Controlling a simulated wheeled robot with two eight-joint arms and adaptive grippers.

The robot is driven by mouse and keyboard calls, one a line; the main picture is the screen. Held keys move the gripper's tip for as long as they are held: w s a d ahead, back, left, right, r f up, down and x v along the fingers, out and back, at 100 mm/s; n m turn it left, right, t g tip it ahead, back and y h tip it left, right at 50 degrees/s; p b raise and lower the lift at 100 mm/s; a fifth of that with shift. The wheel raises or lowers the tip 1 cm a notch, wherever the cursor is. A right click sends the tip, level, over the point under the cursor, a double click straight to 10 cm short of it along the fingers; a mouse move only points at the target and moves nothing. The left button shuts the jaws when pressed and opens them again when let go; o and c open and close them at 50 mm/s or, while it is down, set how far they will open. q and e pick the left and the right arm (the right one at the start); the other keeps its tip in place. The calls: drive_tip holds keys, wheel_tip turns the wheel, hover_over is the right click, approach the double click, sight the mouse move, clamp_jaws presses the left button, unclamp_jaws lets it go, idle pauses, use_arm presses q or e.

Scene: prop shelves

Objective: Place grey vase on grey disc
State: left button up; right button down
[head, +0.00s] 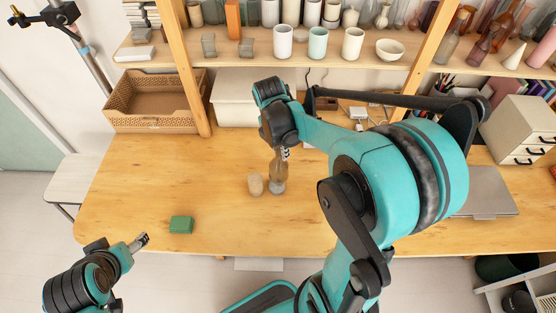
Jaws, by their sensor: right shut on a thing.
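My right gripper (284,154) points down over the middle of the table and is shut on the narrow upper part of a brownish-grey vase (278,172). The vase is upright. A greyish rounded shape shows at its lower end; I cannot tell whether this is the vase's base or the grey disc under it. No separate grey disc is clear to see. My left gripper (141,242) is at the lower left, near the table's front edge and away from the vase. Its fingers are too small to tell whether they are open.
A tan rounded object (256,184) stands just left of the vase. A green block (181,225) lies near the front edge of the wooden table (130,190). A woven basket (150,98) stands at the back left, and a laptop (488,192) lies at right. Shelves of vessels line the back.

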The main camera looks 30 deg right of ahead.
drive_tip(key=shift+w+a+f, duration=0.15)
drive_tip(key=shift+w+f, duration=0.25)
drive_tip(key=shift+w, duration=0.2)
drive_tip(key=shift+f+b, duration=0.75)
drive_tip(key=shift+f, duration=1.2)
drive_tip(key=shift+s+f, duration=0.1)
drive_tip(key=shift+f, duration=0.05)
drive_tip(key=c, duration=1.3)
unclamp_jaws()
drive_tip(key=shift+c, duration=0.2)
